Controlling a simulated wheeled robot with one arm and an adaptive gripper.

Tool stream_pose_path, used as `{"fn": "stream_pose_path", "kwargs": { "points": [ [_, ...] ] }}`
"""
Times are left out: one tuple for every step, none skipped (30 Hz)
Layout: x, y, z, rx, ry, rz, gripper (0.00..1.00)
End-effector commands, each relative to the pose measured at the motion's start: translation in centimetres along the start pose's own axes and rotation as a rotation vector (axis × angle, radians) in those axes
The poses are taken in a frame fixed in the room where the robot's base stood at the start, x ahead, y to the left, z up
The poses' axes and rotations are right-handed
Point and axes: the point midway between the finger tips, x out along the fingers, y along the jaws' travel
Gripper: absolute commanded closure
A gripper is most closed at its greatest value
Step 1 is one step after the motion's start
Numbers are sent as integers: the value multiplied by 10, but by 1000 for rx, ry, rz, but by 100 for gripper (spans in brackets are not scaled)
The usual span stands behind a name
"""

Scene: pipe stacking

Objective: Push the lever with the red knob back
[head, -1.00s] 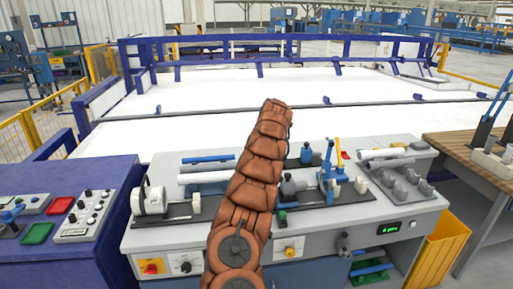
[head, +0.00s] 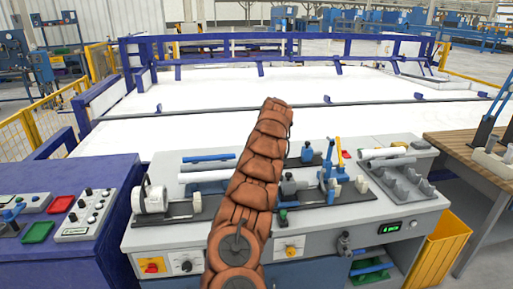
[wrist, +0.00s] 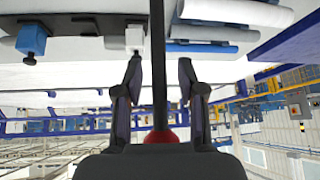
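The lever's dark rod (wrist: 158,65) runs down the middle of the wrist view to its red knob (wrist: 160,136). The knob sits between the bases of my fingers, close to the palm, and is partly hidden by it. My gripper (wrist: 160,62) is open, with one finger on each side of the rod. I see gaps between the fingertips and the rod. In the head view my brown-sleeved arm hides the gripper and the lever.
A grey workbench (head: 225,232) carries a white cylinder fixture (head: 150,198), a blue pipe (head: 209,157), and an upright blue lever (head: 328,160). A blue console (head: 90,175) stands left, a yellow bin (head: 442,248) right.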

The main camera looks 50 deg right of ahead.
Motion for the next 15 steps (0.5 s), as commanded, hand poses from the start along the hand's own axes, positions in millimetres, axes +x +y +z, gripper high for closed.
{"fn": "stream_pose_path", "kwargs": {
  "points": [
    [-2,0,0,0,1,0,61],
    [-4,0,-1,0,1,0,61],
    [-6,0,-1,-1,1,0,61],
    [-8,0,-1,-1,1,0,61],
    [-11,-1,-1,-1,2,0,61],
    [-16,-1,-1,0,3,-1,61],
    [-19,-1,-2,0,3,-1,61],
    [-23,0,-2,1,4,-1,61],
    [-28,0,-1,1,4,-1,61],
    [-31,0,-1,1,4,-2,61],
    [-34,0,-1,1,3,-2,61],
    [-39,0,-1,1,2,-1,61],
    [-42,-1,-1,1,2,-2,61],
    [-46,-1,-1,1,2,-2,61],
    [-51,0,-1,0,2,-1,61]
  ]
}}
